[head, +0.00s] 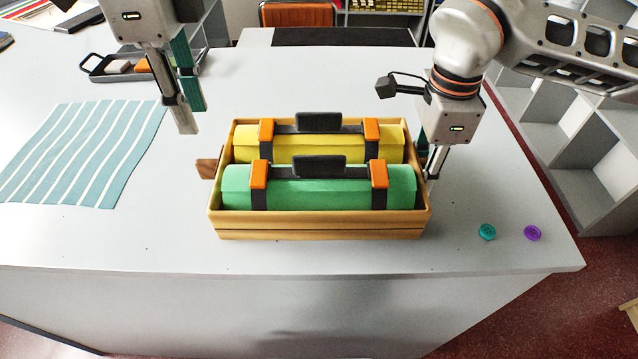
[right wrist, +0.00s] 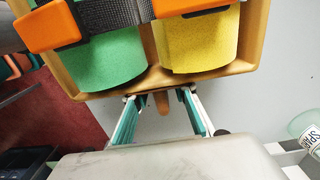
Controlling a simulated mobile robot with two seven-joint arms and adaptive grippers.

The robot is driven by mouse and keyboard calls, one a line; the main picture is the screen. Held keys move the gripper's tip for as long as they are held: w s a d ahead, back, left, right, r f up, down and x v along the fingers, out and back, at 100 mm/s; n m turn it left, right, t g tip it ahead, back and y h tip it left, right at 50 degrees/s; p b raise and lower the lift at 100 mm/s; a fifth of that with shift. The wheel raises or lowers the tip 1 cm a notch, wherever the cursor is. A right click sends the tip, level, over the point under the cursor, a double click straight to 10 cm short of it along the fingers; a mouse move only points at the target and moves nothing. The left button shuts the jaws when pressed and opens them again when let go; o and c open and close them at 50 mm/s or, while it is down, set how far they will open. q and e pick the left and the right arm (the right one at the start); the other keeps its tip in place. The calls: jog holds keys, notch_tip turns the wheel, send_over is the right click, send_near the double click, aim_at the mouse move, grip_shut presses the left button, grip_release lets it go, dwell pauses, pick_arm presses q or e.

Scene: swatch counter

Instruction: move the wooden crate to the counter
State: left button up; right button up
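The wooden crate (head: 320,227) sits on a pale grey worktop, near its front edge. It holds a yellow roll (head: 335,145) and a green roll (head: 320,187), each with a dark strap and orange clips. A brown handle (head: 207,168) sticks out of its left end. My left gripper (head: 193,119) is open and empty, above the worktop left of and behind that handle. My right gripper (head: 428,176) is at the crate's right end. In the right wrist view its fingers (right wrist: 159,107) stand apart on both sides of the right handle (right wrist: 162,104), with gaps visible.
A striped teal cloth (head: 85,150) lies at left, and a dark tray (head: 105,75) with small items stands behind it. A teal button (head: 487,232) and a purple button (head: 532,233) lie at front right. Grey shelving (head: 570,130) stands beyond the right edge.

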notch_tip(320, 180, up, 12)
jog(key=shift+w+r, duration=0.1)
dwell(0.5)
dwell(0.4)
